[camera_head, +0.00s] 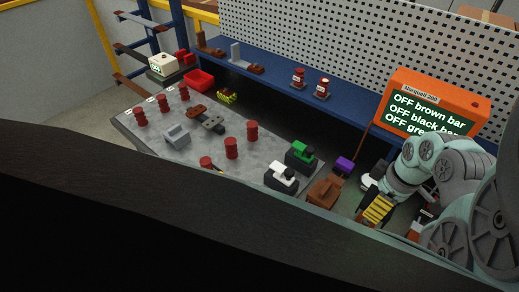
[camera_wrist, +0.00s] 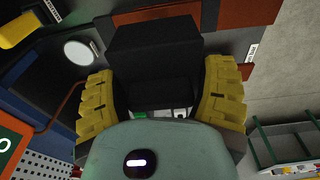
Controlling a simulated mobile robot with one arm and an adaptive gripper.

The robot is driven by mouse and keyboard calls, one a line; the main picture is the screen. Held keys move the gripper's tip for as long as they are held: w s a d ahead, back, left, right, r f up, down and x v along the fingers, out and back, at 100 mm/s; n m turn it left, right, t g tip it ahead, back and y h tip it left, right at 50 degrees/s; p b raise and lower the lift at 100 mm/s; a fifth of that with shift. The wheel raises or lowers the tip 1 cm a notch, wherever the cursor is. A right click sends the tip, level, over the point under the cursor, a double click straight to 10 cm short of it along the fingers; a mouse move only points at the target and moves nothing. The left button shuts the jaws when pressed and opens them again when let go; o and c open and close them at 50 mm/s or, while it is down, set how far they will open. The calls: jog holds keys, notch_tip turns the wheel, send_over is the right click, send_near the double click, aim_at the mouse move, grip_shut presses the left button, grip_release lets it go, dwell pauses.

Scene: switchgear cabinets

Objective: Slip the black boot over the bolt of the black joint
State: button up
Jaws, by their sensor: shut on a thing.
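My gripper (camera_wrist: 162,98) has yellow ribbed fingers and is shut on the black boot (camera_wrist: 153,50), a dark box-like piece that fills the middle of the wrist view. In the head view my gripper (camera_head: 378,208) is at the lower right, right of the brown covered joint (camera_head: 325,190). I cannot make out the boot there. I cannot make out the black joint or its bolt in either view, so I cannot tell how the boot stands to them.
White (camera_head: 283,176) and green (camera_head: 300,153) covered joints stand at the grey table's (camera_head: 185,155) right end. A purple block (camera_head: 345,164) lies near my gripper. The orange display (camera_head: 437,103) stands behind it. Several red posts stand on the table.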

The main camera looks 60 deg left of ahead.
jog(key=b, duration=0.5)
send_over(366, 221)
jog(key=shift+f, duration=2.3)
jog(key=shift+f+b, duration=2.1)
jog(key=shift+b, duration=0.1)
jog(key=o, duration=1.1)
jog(key=shift+w+d+r, duration=0.1)
jog(key=shift+d+r, duration=0.15)
jog(key=shift+r, duration=1.75)
jog(key=shift+w+d+r, duration=0.1)
jog(key=shift+d+r, duration=0.15)
jog(key=shift+r, duration=1.75)
jog(key=shift+d+r, duration=0.25)
jog(key=shift+r, duration=1.75)
